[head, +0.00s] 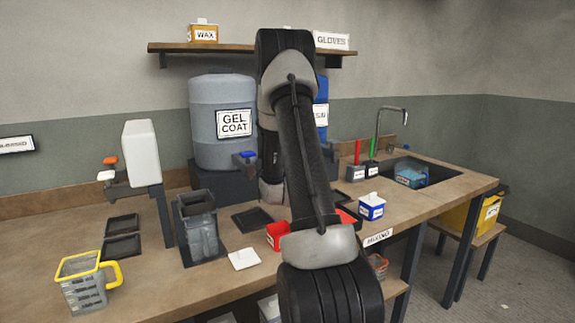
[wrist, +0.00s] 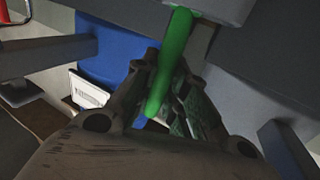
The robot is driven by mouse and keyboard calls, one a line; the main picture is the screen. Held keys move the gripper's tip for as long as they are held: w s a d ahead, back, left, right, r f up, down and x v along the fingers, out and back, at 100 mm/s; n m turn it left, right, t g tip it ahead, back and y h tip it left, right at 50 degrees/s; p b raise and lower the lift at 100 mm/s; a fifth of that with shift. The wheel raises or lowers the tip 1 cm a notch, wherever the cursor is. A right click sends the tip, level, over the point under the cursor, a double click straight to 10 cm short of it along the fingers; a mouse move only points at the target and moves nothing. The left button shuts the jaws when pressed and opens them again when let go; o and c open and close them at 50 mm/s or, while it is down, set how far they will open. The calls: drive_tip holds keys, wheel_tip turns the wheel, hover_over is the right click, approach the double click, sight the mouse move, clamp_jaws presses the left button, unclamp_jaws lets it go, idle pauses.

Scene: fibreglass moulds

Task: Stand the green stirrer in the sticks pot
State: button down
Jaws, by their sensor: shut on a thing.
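My gripper (wrist: 168,72) is shut on a green stick (wrist: 179,38), the green stirrer by its colour, which slants between the fingers in the wrist view. Its upper end meets or passes in front of a pale grey part at the top edge. In the head view my own arm hides the gripper and what it holds. Two small dark labelled pots stand by the sink there, a left pot (head: 356,174) and a right pot (head: 372,171).
A grey gel coat drum (head: 222,100) and a blue drum (head: 321,95) stand behind my arm. A blue-and-white box (head: 371,207) and a red container (head: 277,234) are on the bench near it. A yellow-rimmed jug (head: 83,290) stands front left. The sink (head: 437,172) lies right.

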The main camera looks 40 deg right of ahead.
drive_tip(key=c, duration=1.4)
unclamp_jaws()
drive_tip(key=shift+o, duration=0.2)
drive_tip(key=v, duration=0.7)
drive_tip(key=shift+s, duration=0.2)
drive_tip(key=shift+a, duration=0.2)
